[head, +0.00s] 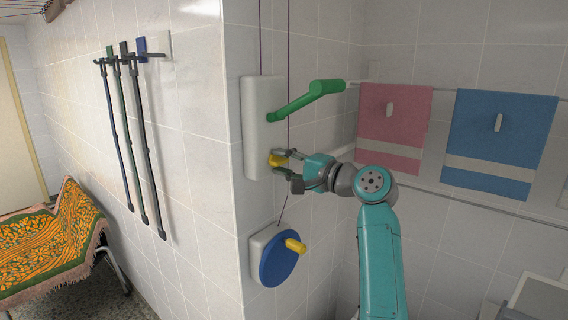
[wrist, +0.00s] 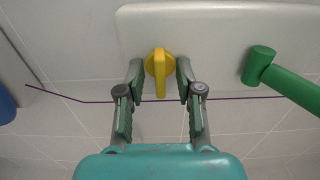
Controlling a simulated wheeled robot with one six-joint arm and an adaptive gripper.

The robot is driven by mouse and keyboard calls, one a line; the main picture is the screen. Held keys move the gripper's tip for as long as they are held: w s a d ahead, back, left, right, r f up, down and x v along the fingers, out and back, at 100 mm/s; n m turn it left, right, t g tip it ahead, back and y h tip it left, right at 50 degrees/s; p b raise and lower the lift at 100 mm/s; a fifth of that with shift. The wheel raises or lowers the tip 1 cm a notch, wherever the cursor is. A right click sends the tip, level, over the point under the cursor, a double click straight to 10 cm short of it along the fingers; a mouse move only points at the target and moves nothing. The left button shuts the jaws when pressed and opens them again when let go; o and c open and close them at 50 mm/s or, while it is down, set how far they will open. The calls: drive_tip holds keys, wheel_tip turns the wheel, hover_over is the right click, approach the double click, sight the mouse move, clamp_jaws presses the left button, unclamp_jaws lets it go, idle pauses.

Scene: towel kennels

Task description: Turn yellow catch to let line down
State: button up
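The yellow catch (head: 276,159) is a small knob low on a white wall plate (head: 263,112). In the wrist view the yellow catch (wrist: 159,70) shows a round base with a narrow grip pointing down the picture. My gripper (head: 281,163) is at the catch. In the wrist view my gripper (wrist: 158,82) has one finger on each side of the catch's grip, with small gaps, so it is open around it. A thin purple line (head: 288,60) runs down past the plate; in the wrist view the line (wrist: 235,98) crosses behind the fingers.
A green crank handle (head: 310,97) sticks out from the plate above my gripper. A blue disc with a yellow knob (head: 278,258) is mounted below. Pink (head: 394,128) and blue (head: 499,143) towels hang to the right. Several leads (head: 128,140) hang at the left.

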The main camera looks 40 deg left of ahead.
clamp_jaws()
